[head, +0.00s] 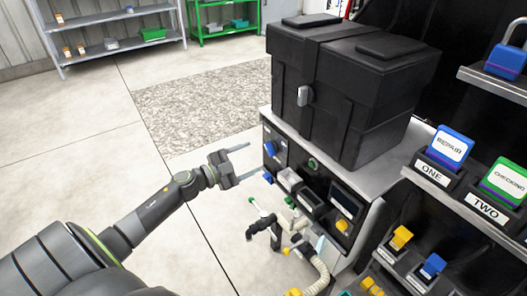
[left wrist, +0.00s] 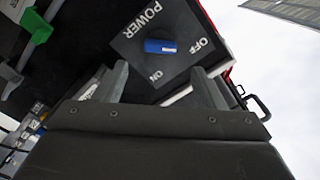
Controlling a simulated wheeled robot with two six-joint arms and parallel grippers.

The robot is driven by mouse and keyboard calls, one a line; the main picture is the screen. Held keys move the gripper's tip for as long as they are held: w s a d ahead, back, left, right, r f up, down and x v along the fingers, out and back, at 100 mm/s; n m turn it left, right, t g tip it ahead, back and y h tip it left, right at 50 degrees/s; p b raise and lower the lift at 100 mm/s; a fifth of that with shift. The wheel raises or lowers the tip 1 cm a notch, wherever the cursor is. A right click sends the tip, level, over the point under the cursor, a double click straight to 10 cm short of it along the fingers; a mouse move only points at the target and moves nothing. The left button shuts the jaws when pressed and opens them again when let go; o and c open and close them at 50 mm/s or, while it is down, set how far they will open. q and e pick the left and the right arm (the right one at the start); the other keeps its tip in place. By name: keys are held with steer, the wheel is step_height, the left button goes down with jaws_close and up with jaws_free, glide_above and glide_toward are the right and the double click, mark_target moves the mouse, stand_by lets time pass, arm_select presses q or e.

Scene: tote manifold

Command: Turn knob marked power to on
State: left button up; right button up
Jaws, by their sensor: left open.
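In the left wrist view the dark panel marked POWER (left wrist: 128,45) carries a blue knob (left wrist: 160,46). The knob's bar lies crosswise in the picture, with one end toward the word OFF; the word ON is below it. In the head view a blue knob (head: 269,149) shows on the left face of the cabinet; its lettering is too small to read. My left gripper (head: 252,160) is open and empty, just left of that face, its fingers pointing at it. In the left wrist view its fingers (left wrist: 160,69) stand either side below the knob, apart from it.
A black case (head: 340,100) stands on the cabinet top (head: 398,160). Pipes and a hose (head: 318,270) stick out below the panels. Labelled holders ONE and TWO (head: 482,208) are at right. The floor (head: 190,235) around my left arm is open.

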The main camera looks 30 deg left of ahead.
mark_target(268, 151)
arm_select(q)
steer(key=x, duration=0.4)
steer(key=shift+w+d, duration=0.1)
steer(key=shift+w, duration=0.1)
steer(key=shift+x, duration=0.8)
arm_select(e)
steer(key=shift+w+f, duration=0.25)
steer(key=shift+f, duration=0.1)
steer(key=shift+d, duration=0.1)
arm_select(q)
steer(key=shift+c, duration=0.8)
steer(key=c, duration=0.8)
arm_select(e)
steer(key=shift+s, duration=0.3)
